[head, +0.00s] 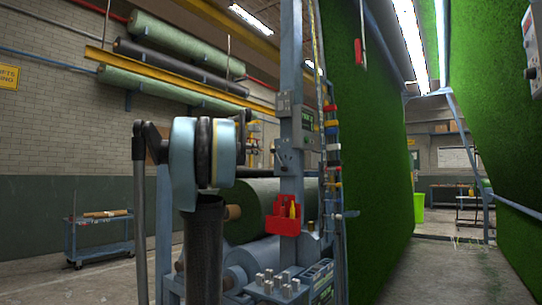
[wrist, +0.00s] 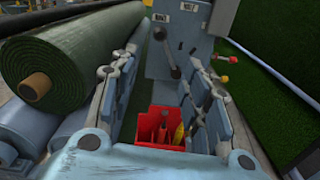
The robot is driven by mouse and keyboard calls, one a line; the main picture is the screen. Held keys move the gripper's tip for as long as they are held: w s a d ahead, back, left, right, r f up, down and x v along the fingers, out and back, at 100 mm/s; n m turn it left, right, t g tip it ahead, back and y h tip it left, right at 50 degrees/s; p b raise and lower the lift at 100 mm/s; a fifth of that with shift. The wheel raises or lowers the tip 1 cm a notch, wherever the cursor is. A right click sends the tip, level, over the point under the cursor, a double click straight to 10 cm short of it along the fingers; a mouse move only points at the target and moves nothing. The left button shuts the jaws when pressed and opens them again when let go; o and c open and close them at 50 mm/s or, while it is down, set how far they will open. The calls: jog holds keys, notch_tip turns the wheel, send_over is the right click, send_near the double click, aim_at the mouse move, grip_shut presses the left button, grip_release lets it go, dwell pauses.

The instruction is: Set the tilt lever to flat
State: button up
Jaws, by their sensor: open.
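A lever (wrist: 167,52) with a dark round knob is mounted on a blue-grey panel (wrist: 195,45) in the wrist view. It leans up and to the left from its pivot. Small labels sit above it, too small to read surely, so I cannot tell which one marks flat. A small lever on the post also shows in the head view (head: 281,157), below a display box. My gripper (wrist: 162,62) is open and empty, its fingers on either side of the view with the panel beyond. The lever appears between the fingertips, apart from them. In the head view my arm hides the gripper.
A red bin (head: 284,216) with tools hangs on the post; it also shows below the fingers (wrist: 160,139). Red-knobbed (wrist: 223,79) and yellow-knobbed (wrist: 232,59) levers stick out right of the panel. A green turf roll (wrist: 75,65) lies left; hanging turf (head: 372,150) stands right.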

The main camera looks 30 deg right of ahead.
aim_at(271, 151)
jog(key=x, duration=1.7)
jog(key=shift+w+d+r, duration=0.25)
jog(key=shift+w+r, duration=0.05)
jog(key=shift+r, duration=0.05)
grip_shut()
